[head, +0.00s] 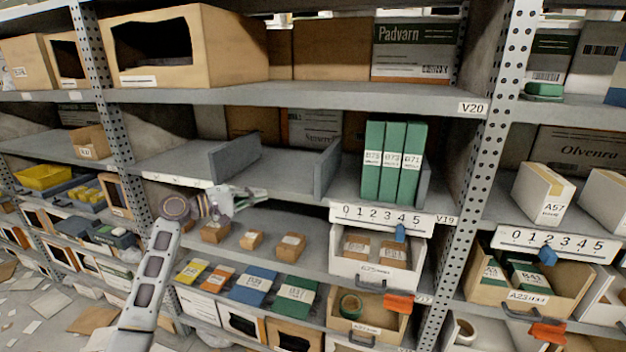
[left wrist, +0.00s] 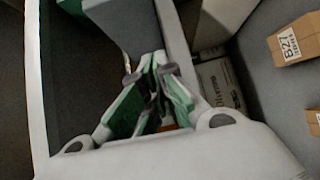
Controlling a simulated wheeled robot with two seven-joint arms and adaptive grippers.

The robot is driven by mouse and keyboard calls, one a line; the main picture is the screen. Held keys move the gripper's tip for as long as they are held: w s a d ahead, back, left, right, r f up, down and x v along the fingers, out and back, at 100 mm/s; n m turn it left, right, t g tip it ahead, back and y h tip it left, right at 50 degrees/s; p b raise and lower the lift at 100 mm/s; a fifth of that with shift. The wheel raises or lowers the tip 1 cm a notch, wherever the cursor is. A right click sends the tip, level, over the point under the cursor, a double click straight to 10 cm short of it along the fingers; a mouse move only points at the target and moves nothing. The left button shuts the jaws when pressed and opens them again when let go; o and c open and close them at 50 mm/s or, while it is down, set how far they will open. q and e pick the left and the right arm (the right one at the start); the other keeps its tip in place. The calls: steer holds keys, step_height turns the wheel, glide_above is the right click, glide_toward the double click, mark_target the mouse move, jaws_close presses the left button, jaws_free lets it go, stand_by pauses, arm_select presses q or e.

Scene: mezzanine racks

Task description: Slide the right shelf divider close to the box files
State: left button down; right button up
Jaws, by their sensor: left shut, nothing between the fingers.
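Three green box files (head: 393,165) stand upright on the middle shelf under the V20 label. A grey shelf divider (head: 327,170) stands to their left with a gap between. Another grey divider (head: 424,186) stands close at their right side, partly hidden by them. A third grey divider (head: 235,157) stands farther left. My left gripper (head: 248,194) is shut and empty by the shelf's front edge, below the left divider and well left of the files. In the left wrist view its closed fingertips (left wrist: 158,70) meet with nothing between them. My right gripper is not in view.
A strip numbered 0 to 5 (head: 390,218) is on the shelf front below the files. Small cartons (head: 290,246) and a white drawer (head: 375,268) are one level lower. A perforated upright (head: 485,140) stands at the right. The shelf between the left dividers has free room.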

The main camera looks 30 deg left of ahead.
arm_select(q)
steer(key=shift+m+h, duration=0.5)
steer(key=shift+h, duration=0.2)
steer(key=r, duration=0.1)
steer(key=d+r, duration=0.1)
steer(key=r, duration=0.1)
steer(key=s+r, duration=0.1)
steer(key=shift+d+r, duration=0.15)
steer(key=shift+d, duration=0.2)
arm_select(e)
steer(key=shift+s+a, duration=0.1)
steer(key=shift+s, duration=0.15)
arm_select(q)
steer(key=shift+w, duration=0.15)
steer(key=s+d+p+x, duration=0.1)
steer(key=d+p+x, duration=0.1)
steer(key=x, duration=1)
steer(key=shift+d+p, duration=0.3)
steer(key=shift+p, duration=0.5)
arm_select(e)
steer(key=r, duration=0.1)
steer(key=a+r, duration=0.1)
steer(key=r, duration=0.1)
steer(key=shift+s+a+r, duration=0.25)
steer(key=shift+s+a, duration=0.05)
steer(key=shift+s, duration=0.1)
